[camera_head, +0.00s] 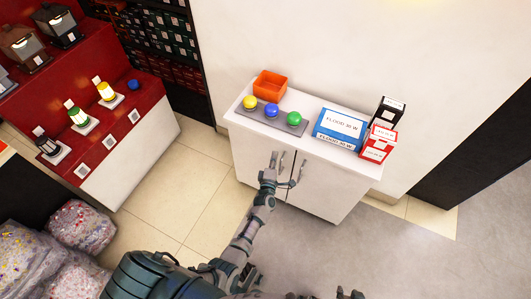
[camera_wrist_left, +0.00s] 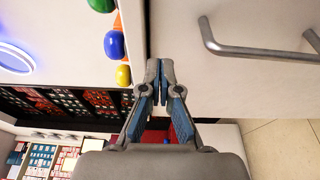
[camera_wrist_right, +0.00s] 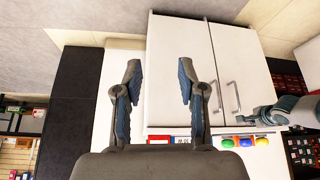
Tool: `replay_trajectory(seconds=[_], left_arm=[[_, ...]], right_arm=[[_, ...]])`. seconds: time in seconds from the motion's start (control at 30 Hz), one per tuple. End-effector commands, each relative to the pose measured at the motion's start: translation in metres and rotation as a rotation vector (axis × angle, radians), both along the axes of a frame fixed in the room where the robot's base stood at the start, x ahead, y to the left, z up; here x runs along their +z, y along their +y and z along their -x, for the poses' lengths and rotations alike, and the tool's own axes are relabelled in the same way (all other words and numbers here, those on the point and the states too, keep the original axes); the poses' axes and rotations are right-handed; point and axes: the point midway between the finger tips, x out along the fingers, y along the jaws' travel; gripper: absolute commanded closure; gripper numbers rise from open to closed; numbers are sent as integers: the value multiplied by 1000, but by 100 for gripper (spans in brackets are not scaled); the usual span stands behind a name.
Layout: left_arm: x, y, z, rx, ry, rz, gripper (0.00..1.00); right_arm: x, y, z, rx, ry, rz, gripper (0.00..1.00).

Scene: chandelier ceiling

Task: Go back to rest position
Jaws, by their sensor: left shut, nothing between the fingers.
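My left gripper (camera_head: 274,160) is in front of the white cabinet (camera_head: 325,197), beside its door handles. In the left wrist view the left gripper (camera_wrist_left: 161,72) has its fingertips together, with nothing between them. My right gripper (camera_head: 350,294) shows only at the bottom edge of the head view. In the right wrist view the right gripper (camera_wrist_right: 159,70) has its fingers apart and is empty, facing the cabinet doors. My left arm also shows at the right of that view.
On the cabinet are an orange bin (camera_head: 270,85), a grey panel with yellow, blue and green buttons (camera_head: 270,107), a blue box (camera_head: 340,130), a red box (camera_head: 379,143) and a black box (camera_head: 388,111). A red display counter (camera_head: 60,105) stands left. Floor between is clear.

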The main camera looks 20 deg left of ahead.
Motion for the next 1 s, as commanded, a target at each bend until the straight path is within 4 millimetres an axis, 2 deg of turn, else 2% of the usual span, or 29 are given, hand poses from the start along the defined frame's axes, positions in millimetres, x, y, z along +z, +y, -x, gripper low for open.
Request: replay_trajectory(seconds=[0.2,0.4,0.83,0.93,1.0], left_arm=[[0,-44,9,-1,3,2,100],[0,-71,18,-2,0,2,100],[-2,-82,22,-12,13,-15,100],[-17,-86,37,-93,99,-120,100],[-41,-92,62,-211,222,-267,100]], right_arm=[[0,-4,7,-11,40,10,60],[0,-8,7,-12,45,18,60],[-4,-3,12,-5,60,12,60],[-18,-4,10,-5,77,18,60],[-38,-5,9,-5,102,24,60]])
